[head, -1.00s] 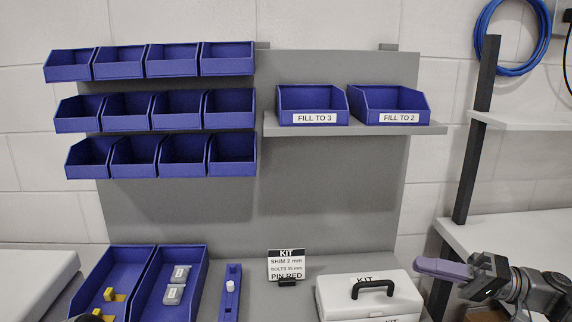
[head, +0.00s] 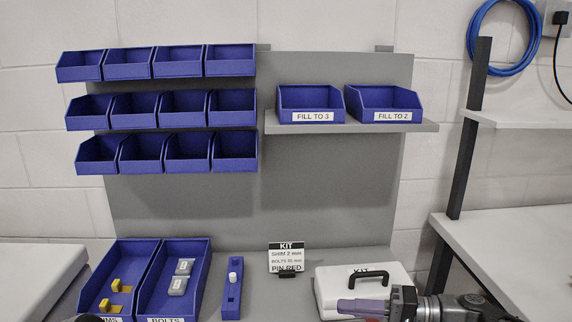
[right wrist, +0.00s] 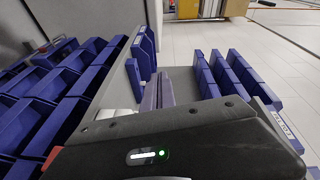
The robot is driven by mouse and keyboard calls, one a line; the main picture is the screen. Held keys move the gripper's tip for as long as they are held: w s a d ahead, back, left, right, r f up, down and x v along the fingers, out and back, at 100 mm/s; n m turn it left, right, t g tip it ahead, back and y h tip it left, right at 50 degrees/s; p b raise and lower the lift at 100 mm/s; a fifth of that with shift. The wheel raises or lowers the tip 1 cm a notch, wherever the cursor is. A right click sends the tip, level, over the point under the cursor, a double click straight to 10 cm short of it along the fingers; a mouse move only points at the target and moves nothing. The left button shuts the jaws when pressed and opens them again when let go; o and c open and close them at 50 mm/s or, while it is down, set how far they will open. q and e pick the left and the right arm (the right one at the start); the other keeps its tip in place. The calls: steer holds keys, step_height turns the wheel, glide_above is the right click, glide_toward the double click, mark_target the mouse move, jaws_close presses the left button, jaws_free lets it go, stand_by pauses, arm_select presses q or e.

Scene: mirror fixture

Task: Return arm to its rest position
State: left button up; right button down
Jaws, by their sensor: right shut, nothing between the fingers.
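My right gripper (head: 358,306) comes in from the lower right in the head view, its purple fingers shut and empty. It is in front of the white kit case (head: 328,284) with the black handle and overlaps its lower part. I cannot tell the gap between them. The gripper fingers (right wrist: 158,92) also show in the right wrist view, close together, with nothing held. My left gripper does not show; a dark rounded piece at the bottom left edge of the head view is too cut off to name.
Two blue trays (head: 209,270) with yellow and grey parts, a blue holder with a white piece (head: 232,295) and a kit card (head: 286,256) stand on the bench. Two labelled bins (head: 311,103) sit on a shelf. A side table (head: 510,235) is at right.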

steer(key=s+a+f+m+g+h+p, duration=0.1)
steer(key=s+a+f+h, duration=0.1)
steer(key=s+a+f, duration=0.45)
steer(key=s+a+f+g+h, duration=0.15)
steer(key=a+f, duration=0.25)
steer(key=f, duration=0.6)
steer(key=s+a+f+m+g+h+p, duration=0.1)
steer(key=s+a+f+h, duration=0.3)
steer(key=f, duration=0.4)
steer(key=s+d+f+h, duration=0.2)
steer(key=s+d+f, duration=0.2)
steer(key=s+f, duration=0.2)
steer(key=s+d+f+h, duration=0.3)
steer(key=s+d+f, duration=0.1)
steer(key=s+f, duration=0.3)
steer(key=shift+s+d+n+t+p, duration=0.15)
steer(key=shift+s+n+t+p, duration=0.25)
steer(key=shift+s, duration=0.8)
